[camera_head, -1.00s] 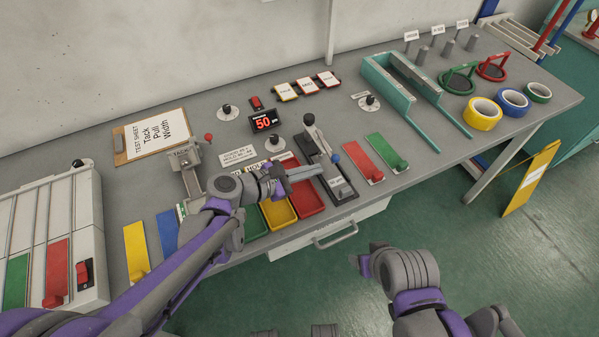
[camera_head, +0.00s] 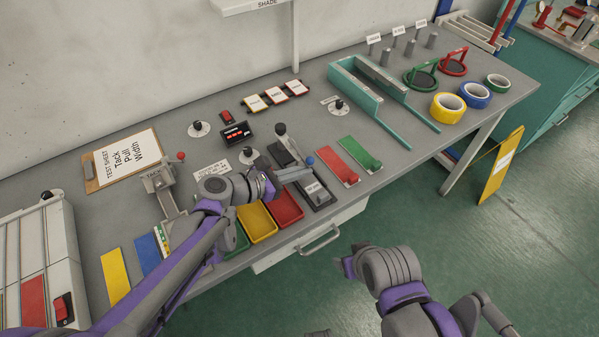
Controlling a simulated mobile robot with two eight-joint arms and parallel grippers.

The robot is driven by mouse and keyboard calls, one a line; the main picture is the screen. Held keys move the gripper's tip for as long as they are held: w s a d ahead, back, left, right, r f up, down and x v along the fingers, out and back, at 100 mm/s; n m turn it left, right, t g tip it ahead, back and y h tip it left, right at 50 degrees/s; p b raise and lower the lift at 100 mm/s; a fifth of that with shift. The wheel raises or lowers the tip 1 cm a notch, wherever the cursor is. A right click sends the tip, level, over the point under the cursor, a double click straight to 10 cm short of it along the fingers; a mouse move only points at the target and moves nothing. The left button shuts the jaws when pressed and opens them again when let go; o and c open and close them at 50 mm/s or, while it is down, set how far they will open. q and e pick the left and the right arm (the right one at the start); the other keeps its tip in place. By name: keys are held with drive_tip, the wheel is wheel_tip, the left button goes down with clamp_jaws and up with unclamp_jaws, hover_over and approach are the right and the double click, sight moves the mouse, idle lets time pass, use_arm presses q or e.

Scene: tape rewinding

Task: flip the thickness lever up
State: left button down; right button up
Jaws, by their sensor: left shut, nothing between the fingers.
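The gripper hides part of the gauge. My right gripper (camera_head: 348,266) hangs in front of the bench, over the floor; its fingers are unclear.
Green, yellow (camera_head: 257,222) and red (camera_head: 285,208) trays lie beside and under my left arm. Red and green sliding strips (camera_head: 358,154) lie right of the gauge. A tack device with a red knob (camera_head: 180,156) stands left. A teal frame (camera_head: 366,93) and tape rolls (camera_head: 448,107) are farther right.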

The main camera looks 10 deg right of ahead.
use_arm(q)
drive_tip(key=shift+r, duration=0.35)
use_arm(e)
drive_tip(key=shift+r, duration=0.1)
use_arm(q)
drive_tip(key=shift+r, duration=0.15)
use_arm(e)
drive_tip(key=shift+r, duration=0.1)
